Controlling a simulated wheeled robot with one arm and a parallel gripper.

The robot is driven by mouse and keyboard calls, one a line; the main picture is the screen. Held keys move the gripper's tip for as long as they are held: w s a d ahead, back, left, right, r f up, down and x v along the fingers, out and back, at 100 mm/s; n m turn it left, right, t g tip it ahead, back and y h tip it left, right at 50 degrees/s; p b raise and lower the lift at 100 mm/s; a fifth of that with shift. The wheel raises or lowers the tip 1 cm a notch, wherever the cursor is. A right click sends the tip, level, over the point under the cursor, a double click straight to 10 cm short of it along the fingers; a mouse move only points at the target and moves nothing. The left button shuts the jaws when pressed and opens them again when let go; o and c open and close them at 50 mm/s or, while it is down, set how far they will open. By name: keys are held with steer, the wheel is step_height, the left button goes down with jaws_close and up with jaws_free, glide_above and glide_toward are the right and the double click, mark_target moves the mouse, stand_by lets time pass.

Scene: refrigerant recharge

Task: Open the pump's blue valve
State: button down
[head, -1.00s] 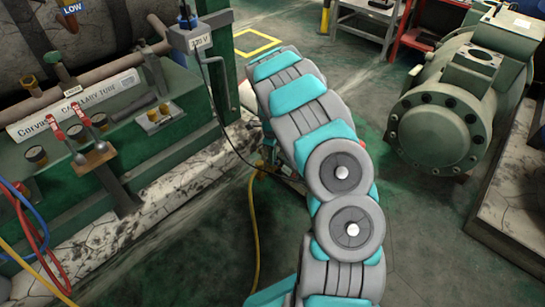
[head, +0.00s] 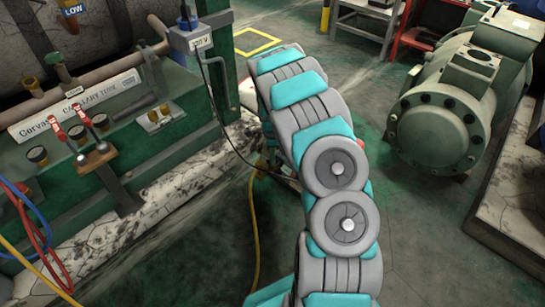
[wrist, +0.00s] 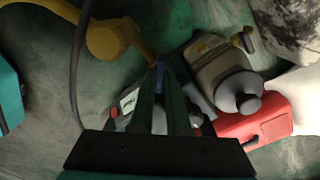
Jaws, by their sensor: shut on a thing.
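The pump shows in the wrist view, with a beige and grey body (wrist: 222,70) and a red part (wrist: 255,122). My gripper (wrist: 160,72) reaches over it, its two dark fingers close together. A small blue piece, which looks like the blue valve (wrist: 159,76), shows between the fingertips, and the gripper is shut on it. The fingers hide most of the valve, so I cannot tell how far it is turned. In the head view my arm hides the gripper and nearly all of the pump.
A yellow hose (head: 254,235) runs over the floor to the pump; its yellow fitting (wrist: 107,38) is beside my fingers. A dark cable (wrist: 77,75) hangs at the left. A green machine frame (head: 150,140) stands left, a large green motor (head: 440,125) right.

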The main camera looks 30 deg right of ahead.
steer(key=shift+w, duration=0.1)
steer(key=shift+n, duration=1.5)
steer(key=n+p, duration=0.1)
steer(key=n, duration=0.1)
steer(key=shift+n, duration=0.3)
steer(key=c, duration=0.8)
jaws_free()
steer(key=shift+r, duration=0.1)
step_height(320, 180, up, 9)
steer(key=p, duration=0.2)
